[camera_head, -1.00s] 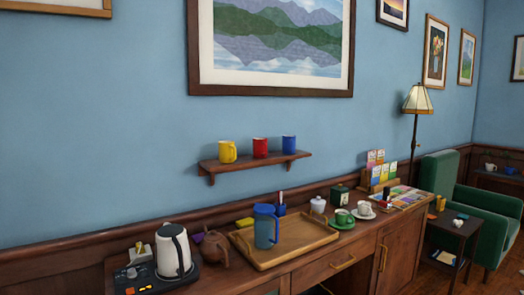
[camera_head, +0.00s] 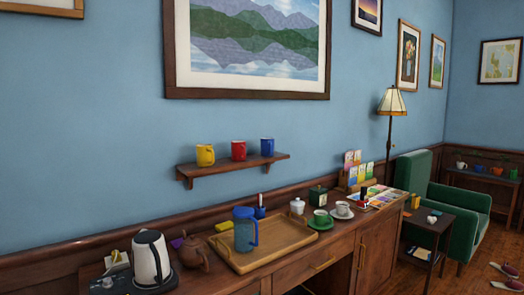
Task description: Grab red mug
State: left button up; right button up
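The red mug (camera_head: 238,150) stands upright on a small wooden wall shelf (camera_head: 222,167). A yellow mug (camera_head: 205,155) stands to its left and a blue mug (camera_head: 267,147) to its right, each apart from it. Neither of my grippers shows in the head view.
Below the shelf, a wooden cabinet (camera_head: 338,248) bears a white kettle (camera_head: 150,258), a brown teapot (camera_head: 193,253), a tray (camera_head: 283,243) with a blue pitcher (camera_head: 245,229), and cups on saucers. A green armchair (camera_head: 460,208) and a floor lamp (camera_head: 391,102) stand to the right.

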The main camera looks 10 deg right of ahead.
aim_at(238, 147)
jog(key=i+l, duration=0.45)
jog(key=l, duration=0.2)
jog(key=i+l+z, duration=0.15)
jog(key=i+l, duration=0.35)
jog(key=l, duration=0.2)
jog(key=i+l, duration=0.15)
jog(key=l, duration=0.15)
jog(key=i+l, duration=0.2)
jog(key=i+l+z, duration=0.1)
jog(key=l, duration=0.35)
jog(key=i, duration=0.05)
